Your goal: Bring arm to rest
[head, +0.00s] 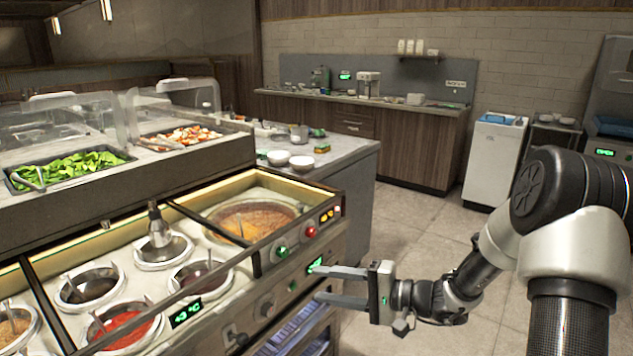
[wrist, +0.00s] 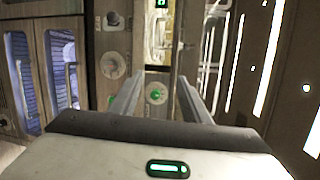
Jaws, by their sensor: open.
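My gripper (head: 340,286) is open and empty. In the head view it points left toward the front panel of the sauce counter (head: 262,318), near its green display and knobs. In the wrist view the two fingers of my gripper (wrist: 155,92) stand apart with a green-lit button (wrist: 156,94) of the panel showing between them. I cannot tell exactly how far the fingertips are from the panel. My arm reaches in from the right over the open floor.
The sauce counter holds several round wells, including one of red sauce (head: 124,327) and a large orange-brown pan (head: 252,220). Trays of greens (head: 70,170) stand behind. A grey island (head: 345,156) with bowls (head: 302,163) lies beyond. Tiled floor (head: 420,232) is clear.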

